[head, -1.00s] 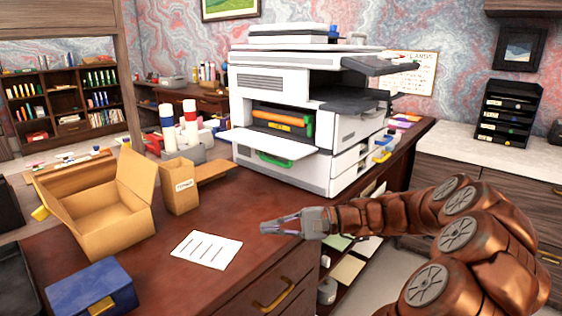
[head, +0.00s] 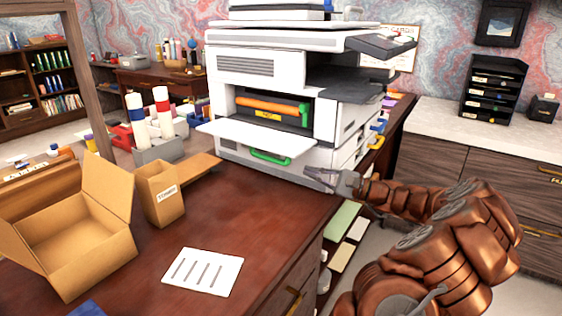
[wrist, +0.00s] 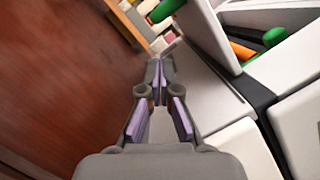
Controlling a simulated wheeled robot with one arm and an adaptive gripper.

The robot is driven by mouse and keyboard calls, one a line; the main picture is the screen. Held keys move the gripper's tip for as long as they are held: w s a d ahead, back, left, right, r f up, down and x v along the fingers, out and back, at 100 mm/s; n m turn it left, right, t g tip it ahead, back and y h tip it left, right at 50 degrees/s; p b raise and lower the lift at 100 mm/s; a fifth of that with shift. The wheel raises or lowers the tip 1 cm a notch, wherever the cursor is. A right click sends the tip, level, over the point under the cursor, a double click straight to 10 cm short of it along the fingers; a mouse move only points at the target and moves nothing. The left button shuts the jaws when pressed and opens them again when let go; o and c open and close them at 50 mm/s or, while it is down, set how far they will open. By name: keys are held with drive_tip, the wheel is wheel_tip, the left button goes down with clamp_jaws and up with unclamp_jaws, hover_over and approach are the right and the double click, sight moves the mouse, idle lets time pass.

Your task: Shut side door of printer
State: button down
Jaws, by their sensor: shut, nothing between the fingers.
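A green handle (head: 270,157) is below the flap. My gripper (head: 308,175) is shut and empty, in front of the printer's lower right body, below and right of the flap. In the wrist view the fingertips (wrist: 156,70) point past the white printer body, with the door panel (wrist: 207,32) up and to the right. I cannot tell whether the fingers touch the printer.
An open cardboard box (head: 75,232), a small box (head: 160,192) and a lined paper (head: 204,272) lie on the dark red desk (head: 255,215). The desk front between paper and printer is clear. Blue and yellow handles (head: 377,130) stick out at the printer's right side.

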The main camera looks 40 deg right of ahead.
drive_tip(key=x, duration=1)
drive_tip(key=shift+a+b, duration=0.3)
